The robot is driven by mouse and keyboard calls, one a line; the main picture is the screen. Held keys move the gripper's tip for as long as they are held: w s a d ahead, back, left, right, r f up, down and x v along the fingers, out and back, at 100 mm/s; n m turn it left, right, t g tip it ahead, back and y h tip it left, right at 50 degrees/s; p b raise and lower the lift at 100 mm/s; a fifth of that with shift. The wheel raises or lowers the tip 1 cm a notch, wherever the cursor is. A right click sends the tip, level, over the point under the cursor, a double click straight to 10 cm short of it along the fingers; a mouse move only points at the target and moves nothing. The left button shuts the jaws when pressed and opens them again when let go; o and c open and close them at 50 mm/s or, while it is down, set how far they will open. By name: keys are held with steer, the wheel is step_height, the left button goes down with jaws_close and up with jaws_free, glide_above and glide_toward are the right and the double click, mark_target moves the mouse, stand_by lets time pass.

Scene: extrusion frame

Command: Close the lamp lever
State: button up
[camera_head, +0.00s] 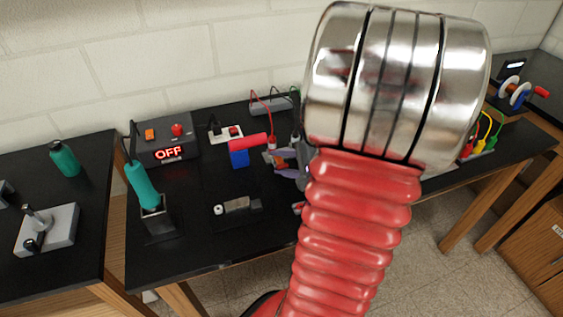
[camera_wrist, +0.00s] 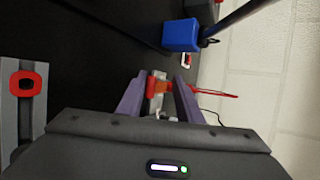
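My gripper (camera_head: 277,161) is over the black bench in the head view, partly hidden by my red arm. In the wrist view its two purple fingers (camera_wrist: 160,78) stand apart. A small grey piece with an orange-red part (camera_wrist: 160,87) shows between them; it looks like the lamp lever, but I cannot tell whether the fingers touch it. In the head view an orange-and-grey piece (camera_head: 270,159) lies right at the fingertips. A red wire (camera_wrist: 215,93) shows beside the right finger in the wrist view. The lever's base is mostly hidden.
A blue block (camera_head: 239,159) with a red cylinder (camera_head: 248,142) stands left of my gripper; the blue block (camera_wrist: 181,35) is ahead in the wrist view. A box reading OFF (camera_head: 167,139) and a teal-handled tool (camera_head: 143,184) are further left.

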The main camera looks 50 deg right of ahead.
steer(key=shift+r, duration=0.15)
steer(key=shift+s+r, duration=0.2)
steer(key=shift+s, duration=0.1)
steer(key=v, duration=1.3)
steer(key=shift+f, duration=0.2)
stand_by(0.3)
